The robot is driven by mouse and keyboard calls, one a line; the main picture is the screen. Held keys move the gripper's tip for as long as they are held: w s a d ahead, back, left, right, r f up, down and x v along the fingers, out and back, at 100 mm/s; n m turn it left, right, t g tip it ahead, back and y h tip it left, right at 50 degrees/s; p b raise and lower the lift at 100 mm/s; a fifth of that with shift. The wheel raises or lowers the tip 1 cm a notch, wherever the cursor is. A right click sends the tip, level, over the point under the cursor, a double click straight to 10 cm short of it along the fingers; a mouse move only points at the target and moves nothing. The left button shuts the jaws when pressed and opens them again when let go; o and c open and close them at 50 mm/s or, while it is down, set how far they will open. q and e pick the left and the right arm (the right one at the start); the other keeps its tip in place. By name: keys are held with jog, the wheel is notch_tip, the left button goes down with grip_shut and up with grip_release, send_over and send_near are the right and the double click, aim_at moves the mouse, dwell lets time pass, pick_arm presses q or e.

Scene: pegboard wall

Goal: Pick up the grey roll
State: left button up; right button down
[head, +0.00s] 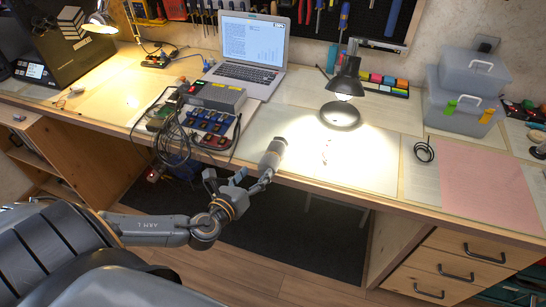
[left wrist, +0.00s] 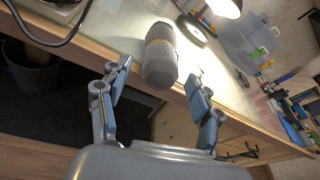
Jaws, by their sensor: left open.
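The grey roll (head: 273,153) lies on the workbench close to its front edge. My left gripper (head: 254,177) is at the bench edge, just in front of the roll. In the left wrist view the roll (left wrist: 160,58) shows as a grey cylinder with a ribbed darker band. The fingers of my left gripper (left wrist: 159,76) are spread wide, one to each side of the roll's near end. They look apart from it, and nothing is held. My right gripper is not in view.
A power unit (head: 216,97) with blue switches and loose cables stands left of the roll. A lit desk lamp (head: 340,117) stands behind it to the right. A laptop (head: 250,50) and clear boxes (head: 460,105) are farther off. Bench surface right of the roll is mostly clear.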

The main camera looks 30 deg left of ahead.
aim_at(269, 160)
pick_arm(q)
jog(key=x, duration=0.8)
jog(key=shift+d+f+p, duration=0.15)
jog(key=shift+d+p, duration=0.05)
jog(key=shift+p, duration=0.1)
jog(key=shift+c, duration=0.4)
jog(key=c, duration=0.9)
